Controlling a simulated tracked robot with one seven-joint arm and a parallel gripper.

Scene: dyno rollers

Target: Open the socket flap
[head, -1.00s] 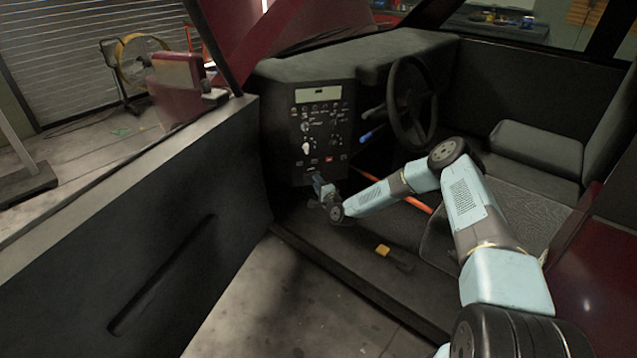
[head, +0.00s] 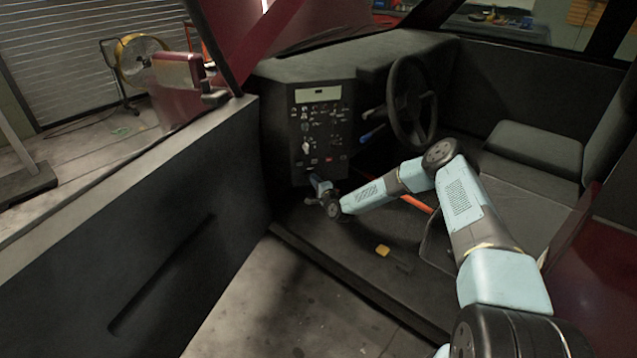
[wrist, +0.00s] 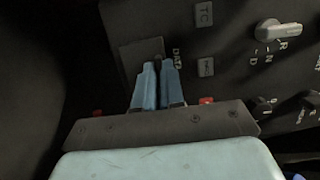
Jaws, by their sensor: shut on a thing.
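The socket flap (wrist: 137,54) is a dark square plate at the lower left of the control panel in the wrist view, beside the partly hidden label "DATA". My gripper (wrist: 159,66) has its two blue fingers close together at the flap's lower right edge. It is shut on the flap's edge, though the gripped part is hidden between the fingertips. In the head view my gripper (head: 312,178) is at the bottom of the black control panel (head: 322,130), and the flap is too small to make out there.
A rotary selector (wrist: 280,32) and a TC button (wrist: 204,13) are to the right of my gripper. A steering wheel (head: 411,103) is right of the panel. A yellow-handled tool (head: 383,250) lies on the cab floor. The open door (head: 150,230) is at left.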

